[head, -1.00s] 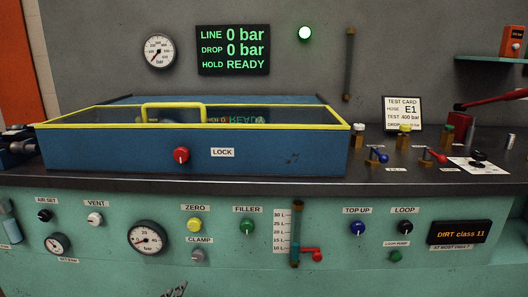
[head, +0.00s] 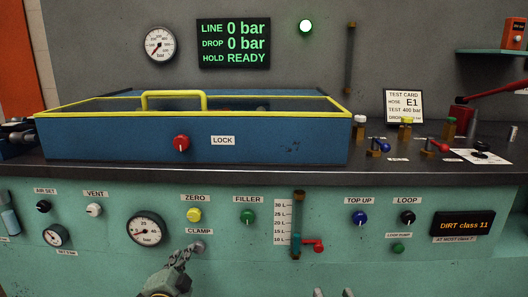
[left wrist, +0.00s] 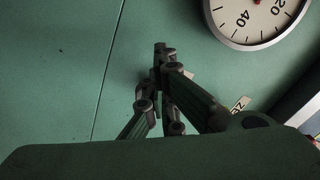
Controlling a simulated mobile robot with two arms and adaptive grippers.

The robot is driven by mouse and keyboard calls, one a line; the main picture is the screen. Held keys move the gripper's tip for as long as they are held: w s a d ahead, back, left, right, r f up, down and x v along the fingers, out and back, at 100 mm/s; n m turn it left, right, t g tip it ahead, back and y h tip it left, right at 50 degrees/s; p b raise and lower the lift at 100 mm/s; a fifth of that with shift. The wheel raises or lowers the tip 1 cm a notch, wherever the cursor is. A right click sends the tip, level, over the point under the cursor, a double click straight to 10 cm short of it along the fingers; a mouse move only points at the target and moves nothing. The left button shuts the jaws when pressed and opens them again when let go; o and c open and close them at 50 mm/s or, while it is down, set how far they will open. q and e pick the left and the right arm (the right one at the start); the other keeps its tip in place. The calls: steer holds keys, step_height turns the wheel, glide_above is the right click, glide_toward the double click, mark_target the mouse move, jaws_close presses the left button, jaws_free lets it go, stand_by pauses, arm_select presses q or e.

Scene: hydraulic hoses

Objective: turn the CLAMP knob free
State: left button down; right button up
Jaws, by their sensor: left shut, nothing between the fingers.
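The CLAMP knob (head: 200,246) is a small grey knob on the green front panel, under its CLAMP label (head: 199,231). In the head view my left gripper (head: 189,252) reaches up from below, and its shut fingertips are at the knob and partly cover it. I cannot tell whether they touch it. In the left wrist view the shut fingers (left wrist: 161,52) point at the green panel with nothing seen between them; the knob cannot be made out there. Two grey tips, apart, show at the bottom edge of the head view, apparently my right gripper (head: 333,293).
The yellow ZERO knob (head: 194,215) is just above, and the pressure gauge (head: 146,229) is to the left. The green FILLER knob (head: 247,217) and a sight tube with a red lever (head: 313,245) are to the right. The blue box (head: 100,140) stands on the bench above.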

arm_select(q)
steer(key=shift+w, duration=0.1)
arm_select(e)
steer(key=shift+r, duration=0.1)
arm_select(q)
steer(key=shift+d+r, duration=0.1)
steer(key=shift+d, duration=0.05)
stand_by(0.4)
steer(key=shift+d+f, duration=0.15)
steer(key=shift+f, duration=0.05)
steer(key=shift+d+f+b, duration=0.35)
steer(key=shift+f+b, duration=0.2)
steer(key=shift+f, duration=0.15)
steer(key=shift+d+f+b, duration=0.3)
steer(key=shift+f+b, duration=0.25)
steer(key=shift+f, duration=0.1)
arm_select(e)
steer(key=s+r+t+y, duration=0.2)
steer(key=s+r+t, duration=0.2)
steer(key=r, duration=0.5)
steer(key=shift+r+t, duration=0.2)
steer(key=shift+t, duration=0.8)
stand_by(0.5)
arm_select(q)
steer(key=shift+f, duration=0.1)
arm_select(e)
steer(key=shift+s, duration=0.1)
